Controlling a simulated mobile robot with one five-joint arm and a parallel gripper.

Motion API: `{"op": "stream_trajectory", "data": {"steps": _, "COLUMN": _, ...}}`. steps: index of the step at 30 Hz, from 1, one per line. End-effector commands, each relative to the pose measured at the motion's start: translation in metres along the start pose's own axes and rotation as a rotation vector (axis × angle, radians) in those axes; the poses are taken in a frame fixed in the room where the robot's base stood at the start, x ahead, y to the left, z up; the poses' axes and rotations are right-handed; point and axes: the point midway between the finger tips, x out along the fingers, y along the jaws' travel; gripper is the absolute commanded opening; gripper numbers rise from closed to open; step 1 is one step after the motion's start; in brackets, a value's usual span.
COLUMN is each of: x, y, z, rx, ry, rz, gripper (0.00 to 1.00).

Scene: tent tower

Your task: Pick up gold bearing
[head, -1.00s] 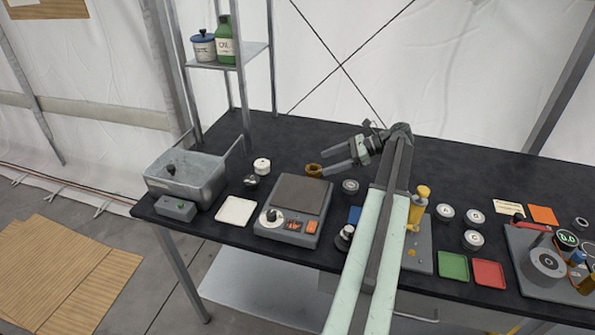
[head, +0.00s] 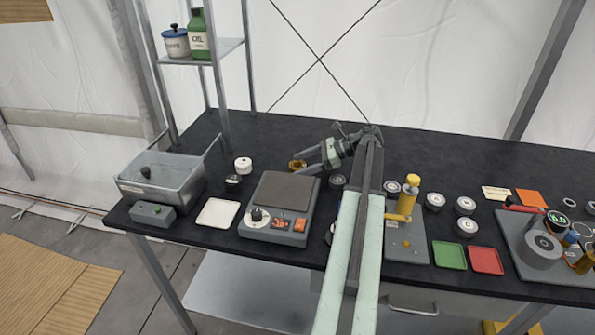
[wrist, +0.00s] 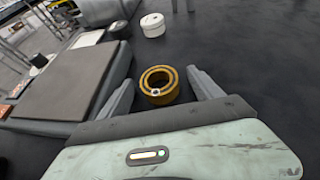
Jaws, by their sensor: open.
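The gold bearing (wrist: 158,88) is a thick gold ring on the black tabletop. In the wrist view it lies between the two spread fingers of my gripper (wrist: 163,92), with gaps on both sides. In the head view the gold bearing (head: 297,164) shows just left of the fingertips of my gripper (head: 305,162), partly hidden by a finger. My gripper is open and holds nothing.
A grey scale (head: 284,195) with a dark plate stands close beside the fingers. A white round container (head: 243,165) and a metal basin (head: 160,178) are farther left. A yellow-handled press (head: 407,198) stands right of my arm. The table behind is clear.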

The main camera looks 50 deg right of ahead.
Motion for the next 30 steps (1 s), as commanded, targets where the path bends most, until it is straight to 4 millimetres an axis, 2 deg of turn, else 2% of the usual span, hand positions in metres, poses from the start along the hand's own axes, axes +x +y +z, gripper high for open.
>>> {"op": "stream_trajectory", "data": {"steps": 5, "x": 0.002, "y": 0.000, "z": 0.001, "rx": 0.000, "ry": 0.000, "rz": 0.000, "gripper": 0.75}}
{"op": "stream_trajectory", "data": {"steps": 6, "x": 0.002, "y": 0.000, "z": 0.001, "rx": 0.000, "ry": 0.000, "rz": 0.000, "gripper": 0.72}}
{"op": "stream_trajectory", "data": {"steps": 14, "x": 0.002, "y": 0.000, "z": 0.001, "rx": 0.000, "ry": 0.000, "rz": 0.000, "gripper": 0.00}}
{"op": "stream_trajectory", "data": {"steps": 23, "x": 0.000, "y": 0.000, "z": 0.006, "rx": -0.001, "ry": 0.000, "rz": 0.001, "gripper": 0.00}}
{"op": "stream_trajectory", "data": {"steps": 26, "x": -0.004, "y": 0.000, "z": 0.016, "rx": -0.001, "ry": 0.000, "rz": 0.001, "gripper": 0.00}}
{"op": "stream_trajectory", "data": {"steps": 30, "x": -0.015, "y": 0.000, "z": 0.040, "rx": -0.001, "ry": 0.000, "rz": 0.002, "gripper": 0.00}}
